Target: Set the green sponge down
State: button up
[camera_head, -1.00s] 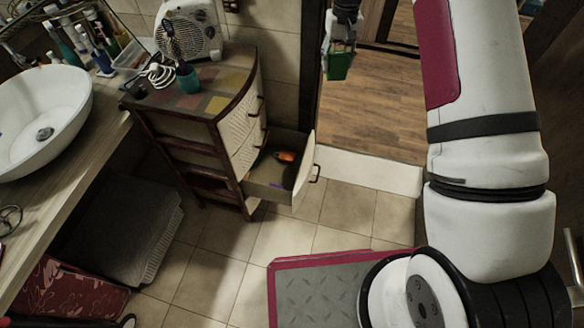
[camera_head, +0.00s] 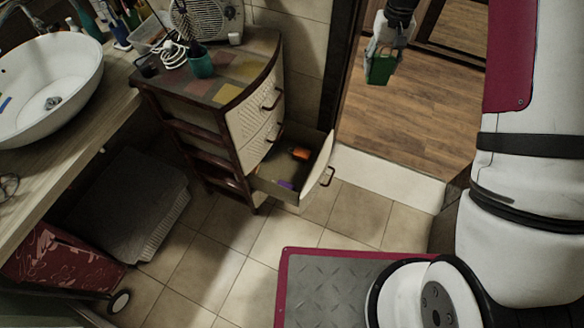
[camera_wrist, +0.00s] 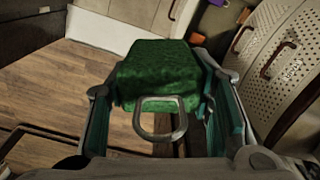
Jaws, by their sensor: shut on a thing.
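The green sponge (camera_head: 381,67) is held in my gripper (camera_head: 383,48), in the air near the doorway at the upper right of the head view. In the wrist view the sponge (camera_wrist: 158,72) sits between the two fingers of my gripper (camera_wrist: 160,112), with a grey metal loop in front of its lower part. The gripper is shut on the sponge. Wood floor shows below it, and nothing is seen supporting it from underneath.
A small cabinet (camera_head: 212,92) has an open drawer (camera_head: 318,168) with an orange thing (camera_head: 300,153) and a purple thing (camera_head: 286,184) inside. A teal cup (camera_head: 201,63) and a fan heater (camera_head: 212,18) stand on top. A white basin (camera_head: 45,95) is at left.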

jog(key=w+a+f+m+b, duration=0.2)
jog(key=a+f+b, duration=0.1)
jog(key=f+b, duration=0.9)
jog(key=m+b, duration=2)
jog(key=b, duration=0.8)
send_over(297, 174)
jog(key=s+d, duration=0.3)
notch_tip(297, 174, down, 38)
notch_tip(297, 174, down, 14)
jog(key=b, duration=0.7)
jog(key=shift+a, duration=0.15)
jog(key=shift+w+a+r, duration=0.1)
jog(key=shift+w+a, duration=0.25)
jog(key=shift+w+a+f+b, duration=0.15)
jog(key=shift+w+a+b, duration=0.15)
jog(key=shift+w+a, duration=0.3)
jog(key=shift+w+a+f+b, duration=0.15)
jog(key=shift+w+a+b, duration=0.15)
jog(key=shift+w+a, duration=0.25)
jog(key=shift+d+f, duration=0.15)
jog(key=shift+f, duration=0.15)
jog(key=shift+b, duration=0.3)
